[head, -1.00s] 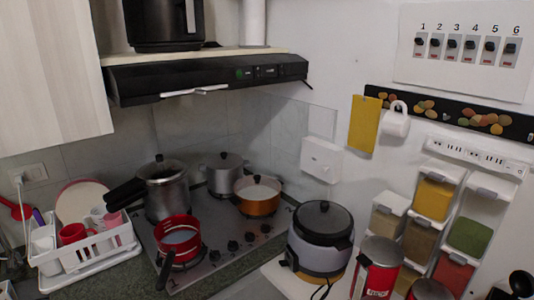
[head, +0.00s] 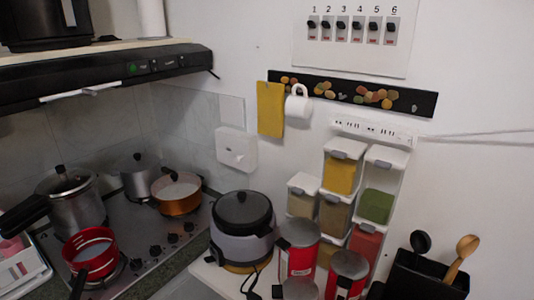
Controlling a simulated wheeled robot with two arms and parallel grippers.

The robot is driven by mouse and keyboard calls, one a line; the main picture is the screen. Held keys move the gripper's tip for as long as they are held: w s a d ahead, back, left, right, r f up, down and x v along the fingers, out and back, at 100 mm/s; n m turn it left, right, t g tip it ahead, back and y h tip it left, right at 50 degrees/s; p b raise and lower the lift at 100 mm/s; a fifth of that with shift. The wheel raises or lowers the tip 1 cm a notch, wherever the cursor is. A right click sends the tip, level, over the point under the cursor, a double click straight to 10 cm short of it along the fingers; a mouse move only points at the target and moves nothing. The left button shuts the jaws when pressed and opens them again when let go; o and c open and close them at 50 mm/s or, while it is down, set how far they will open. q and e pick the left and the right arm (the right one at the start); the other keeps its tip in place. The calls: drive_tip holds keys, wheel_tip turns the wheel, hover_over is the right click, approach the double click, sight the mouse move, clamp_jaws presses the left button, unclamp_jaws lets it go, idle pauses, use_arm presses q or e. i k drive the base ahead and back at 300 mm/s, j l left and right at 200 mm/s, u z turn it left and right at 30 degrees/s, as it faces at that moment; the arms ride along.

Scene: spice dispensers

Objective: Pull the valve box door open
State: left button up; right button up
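The likely valve box (head: 237,150) is a small white box on the wall, right of the stove and above the rice cooker. It has a small knob or handle detail on its front. Its door looks closed, though the box is small in the head view. Neither of my grippers shows in the head view.
A rice cooker (head: 242,226) stands below the box. A stove with pots (head: 175,193) is to the left, under a black hood (head: 110,75). Spice dispensers (head: 341,175), red canisters (head: 299,250) and a black utensil holder (head: 425,277) stand to the right.

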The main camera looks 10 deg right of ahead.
sight(233, 151)
drive_tip(key=i+j+u, duration=0.15)
drive_tip(key=i+u, duration=0.25)
drive_tip(key=i+j+u, duration=0.1)
drive_tip(key=u, duration=0.3)
drive_tip(key=i, duration=0.1)
